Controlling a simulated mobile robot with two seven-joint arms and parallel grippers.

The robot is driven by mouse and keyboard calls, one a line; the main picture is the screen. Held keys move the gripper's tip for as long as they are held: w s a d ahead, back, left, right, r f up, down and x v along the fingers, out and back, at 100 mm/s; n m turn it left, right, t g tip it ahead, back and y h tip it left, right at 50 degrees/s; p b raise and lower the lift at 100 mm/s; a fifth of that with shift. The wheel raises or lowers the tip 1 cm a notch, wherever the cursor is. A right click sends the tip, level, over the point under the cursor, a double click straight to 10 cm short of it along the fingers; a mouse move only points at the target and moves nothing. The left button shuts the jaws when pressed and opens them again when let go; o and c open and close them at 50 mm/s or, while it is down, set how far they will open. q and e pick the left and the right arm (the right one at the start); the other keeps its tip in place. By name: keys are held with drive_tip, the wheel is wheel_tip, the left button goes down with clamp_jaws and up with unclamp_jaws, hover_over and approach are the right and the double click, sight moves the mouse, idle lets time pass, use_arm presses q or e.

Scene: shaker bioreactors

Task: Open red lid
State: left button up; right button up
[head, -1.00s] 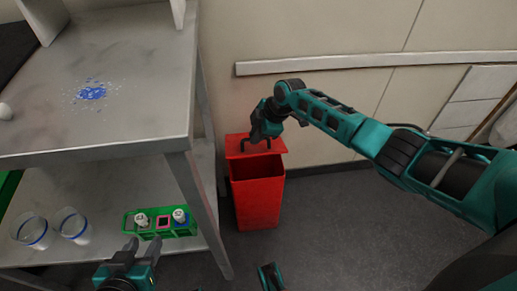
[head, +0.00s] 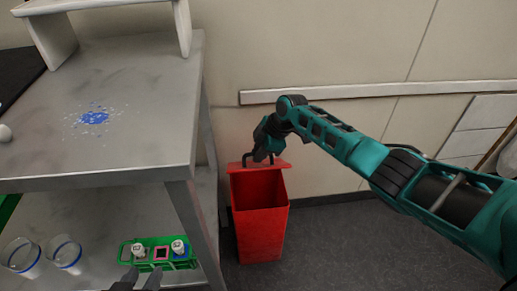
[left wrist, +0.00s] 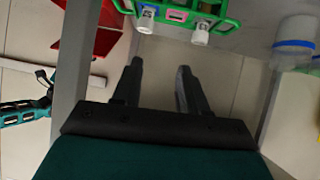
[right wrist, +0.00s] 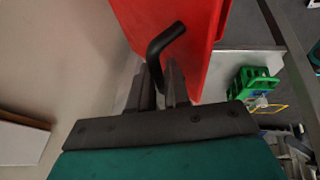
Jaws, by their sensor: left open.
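The red bin (head: 262,232) stands on the floor beside the metal table, its mouth uncovered. Its red lid (head: 280,168) is raised at the back of the mouth, foreshortened in the head view. The lid's black bent handle (head: 246,160) also shows in the right wrist view (right wrist: 168,38), against the red surface. My right gripper (head: 262,155) is at the lid; in its wrist view the fingers (right wrist: 163,75) close around the handle's end. My left gripper (head: 141,274) is open and empty near the lower shelf; its parted fingers show in the left wrist view (left wrist: 158,72).
The green rack (head: 148,243) with white-capped bottles and two clear cups (head: 66,254) stand on the lower shelf. Blue granules (head: 93,118) lie spilled on the tabletop. The table leg (head: 195,230) is close to the bin's left. Floor right of the bin is clear.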

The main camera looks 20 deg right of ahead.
drive_tip(key=shift+o, duration=0.6)
drive_tip(key=shift+w+f, duration=0.1)
drive_tip(key=shift+f, duration=0.05)
drive_tip(key=shift+o, duration=1.2)
drive_tip(key=shift+r, duration=0.5)
use_arm(q)
drive_tip(key=r+p, duration=0.1)
drive_tip(key=p, duration=0.1)
drive_tip(key=a+r+p, duration=0.1)
drive_tip(key=r+p, duration=0.1)
drive_tip(key=p, duration=0.1)
drive_tip(key=shift+s+r, duration=0.15)
drive_tip(key=shift+s, duration=0.05)
use_arm(e)
drive_tip(key=v, duration=1.2)
drive_tip(key=shift+r, duration=0.15)
drive_tip(key=shift+d, duration=0.1)
